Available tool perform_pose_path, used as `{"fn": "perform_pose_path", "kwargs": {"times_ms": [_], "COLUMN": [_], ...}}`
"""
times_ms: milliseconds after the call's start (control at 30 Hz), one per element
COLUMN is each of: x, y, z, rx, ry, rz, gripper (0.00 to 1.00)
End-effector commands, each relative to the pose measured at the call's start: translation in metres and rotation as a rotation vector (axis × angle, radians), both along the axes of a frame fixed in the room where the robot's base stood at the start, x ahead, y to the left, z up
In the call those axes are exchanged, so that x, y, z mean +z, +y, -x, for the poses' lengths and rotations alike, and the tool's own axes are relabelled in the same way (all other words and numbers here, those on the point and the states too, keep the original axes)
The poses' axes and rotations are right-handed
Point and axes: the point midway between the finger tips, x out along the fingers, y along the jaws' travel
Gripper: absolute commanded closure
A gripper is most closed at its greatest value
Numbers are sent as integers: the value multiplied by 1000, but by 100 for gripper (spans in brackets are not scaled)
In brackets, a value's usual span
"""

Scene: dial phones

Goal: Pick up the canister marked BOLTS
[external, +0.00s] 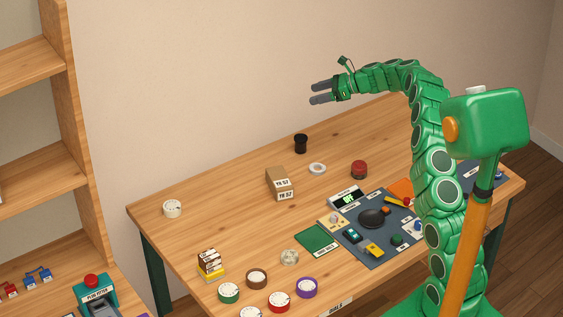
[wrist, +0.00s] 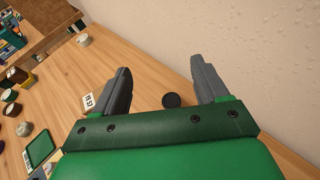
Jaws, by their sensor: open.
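No label reading BOLTS can be made out in either view. Several round, light-topped canisters stand at the table's front left: a green one (external: 229,292), a brown one (external: 257,279), a red one (external: 279,301) and a purple one (external: 307,287). A pale round item (external: 289,257) stands behind them. A cream one (external: 172,209) stands alone near the left edge; a similar pale one shows in the wrist view (wrist: 83,40). My gripper (external: 320,93) is open and empty, high above the back of the table; its spread fingers show in the wrist view (wrist: 160,68).
A cardboard box (external: 279,184) and a black cylinder (external: 300,144) stand mid-table and at the back. A dark mat (external: 385,246) with small items lies right. A small stack (external: 210,263) stands left. Shelves (external: 65,120) rise at left. The table's left-middle is clear.

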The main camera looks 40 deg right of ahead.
Motion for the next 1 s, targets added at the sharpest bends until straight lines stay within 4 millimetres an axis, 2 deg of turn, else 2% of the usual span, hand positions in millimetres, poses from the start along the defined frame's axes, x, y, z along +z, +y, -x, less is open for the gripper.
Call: {"fn": "perform_pose_path", "kwargs": {"times_ms": [33,267,600,800,1000], "x": [-14,-66,-166,-191,-198], "y": [0,0,0,0,7], "z": [0,0,1,0,-6], "rx": [0,0,-2,0,0], "ry": [5,1,5,1,0], "rz": [-2,0,0,1,1], "gripper": [26,26,26,26,26]}}
